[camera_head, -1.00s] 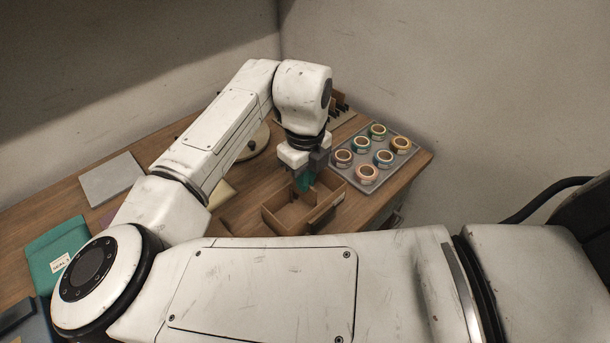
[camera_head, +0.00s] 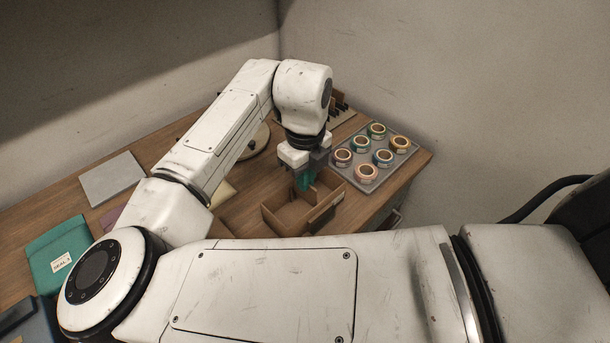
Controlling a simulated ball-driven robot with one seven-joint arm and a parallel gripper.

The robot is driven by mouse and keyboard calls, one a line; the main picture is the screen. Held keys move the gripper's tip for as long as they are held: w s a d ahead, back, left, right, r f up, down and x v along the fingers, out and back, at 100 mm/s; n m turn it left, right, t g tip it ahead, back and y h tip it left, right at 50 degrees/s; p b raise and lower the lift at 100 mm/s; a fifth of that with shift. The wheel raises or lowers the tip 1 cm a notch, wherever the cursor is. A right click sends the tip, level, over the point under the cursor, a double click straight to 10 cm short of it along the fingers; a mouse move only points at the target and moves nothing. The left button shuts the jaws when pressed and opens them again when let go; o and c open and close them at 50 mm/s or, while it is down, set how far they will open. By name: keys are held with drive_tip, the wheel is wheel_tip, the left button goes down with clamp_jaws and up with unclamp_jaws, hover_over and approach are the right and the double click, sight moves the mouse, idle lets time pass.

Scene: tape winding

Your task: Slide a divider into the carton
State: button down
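The carton (camera_head: 285,227) is an open brown box on the wooden table, to the left of the tape tray. My gripper (camera_head: 306,178) points down at the carton's far side, with its lower end over or just inside the opening. A small teal piece shows at its fingertips; I cannot tell whether it is part of the fingers or something held. An upright brown panel shows inside the carton, close to the gripper. A rack (camera_head: 342,109) with dark upright pieces, possibly dividers, stands behind my wrist, partly hidden.
A grey tray (camera_head: 368,176) with several tape rolls stands right of the carton. A round wooden piece (camera_head: 261,140) is partly behind my arm. A grey plate (camera_head: 111,179) and a teal packet (camera_head: 59,252) lie at left. My arm hides much of the table.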

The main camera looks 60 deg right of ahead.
drive_tip(key=c, duration=1.2)
unclamp_jaws()
drive_tip(key=shift+r, duration=0.1)
wheel_tip(320, 180, up, 11)
drive_tip(key=shift+f+b, duration=0.15)
drive_tip(key=shift+b, duration=0.15)
drive_tip(key=shift+f, duration=0.1)
